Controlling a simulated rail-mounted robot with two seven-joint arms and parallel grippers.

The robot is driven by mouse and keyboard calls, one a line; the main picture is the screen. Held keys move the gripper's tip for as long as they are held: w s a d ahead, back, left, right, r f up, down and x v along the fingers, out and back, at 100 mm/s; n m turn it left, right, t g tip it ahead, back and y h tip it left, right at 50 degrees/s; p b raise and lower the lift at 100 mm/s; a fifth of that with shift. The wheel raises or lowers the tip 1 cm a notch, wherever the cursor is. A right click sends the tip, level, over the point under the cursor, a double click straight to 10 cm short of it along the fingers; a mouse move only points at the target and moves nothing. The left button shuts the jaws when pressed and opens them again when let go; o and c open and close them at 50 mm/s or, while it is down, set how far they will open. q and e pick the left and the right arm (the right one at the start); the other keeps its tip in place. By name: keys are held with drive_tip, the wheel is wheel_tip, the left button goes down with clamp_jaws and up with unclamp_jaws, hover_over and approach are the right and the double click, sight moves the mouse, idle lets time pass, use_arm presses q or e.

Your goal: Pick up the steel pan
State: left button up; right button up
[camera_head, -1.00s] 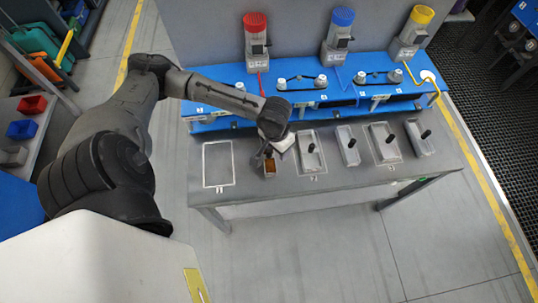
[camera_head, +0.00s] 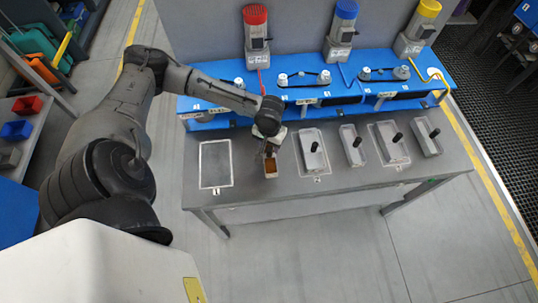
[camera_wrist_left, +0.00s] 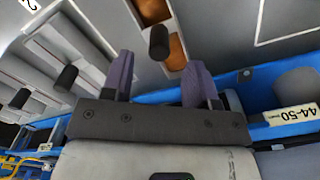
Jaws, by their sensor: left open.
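Several grey metal pans with black upright handles stand in a row on the grey bench, including a wide one (camera_head: 313,158), a narrow one (camera_head: 352,150) and another wide one (camera_head: 391,147). The head view does not tell me which one is the named steel pan. A small narrow pan with a brown inside (camera_head: 271,167) is leftmost in the row. My left gripper (camera_head: 270,146) is open at its back end. In the left wrist view, the brown pan's black handle (camera_wrist_left: 158,43) shows between the spread fingers (camera_wrist_left: 159,72); I see no contact. My right gripper is not in view.
A blue conveyor unit (camera_head: 215,104) with rollers runs behind the pans, close to my left gripper. Red, blue and yellow motors stand behind it. An empty white-outlined rectangle (camera_head: 215,164) lies on the bench to the left. The bench front strip is clear.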

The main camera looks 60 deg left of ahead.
sight(270, 149)
use_arm(q)
drive_tip(key=shift+d+f+b, duration=0.1)
drive_tip(key=shift+f+b, duration=0.5)
drive_tip(key=shift+f, duration=2.1)
drive_tip(key=shift+c, duration=0.2)
clamp_jaws()
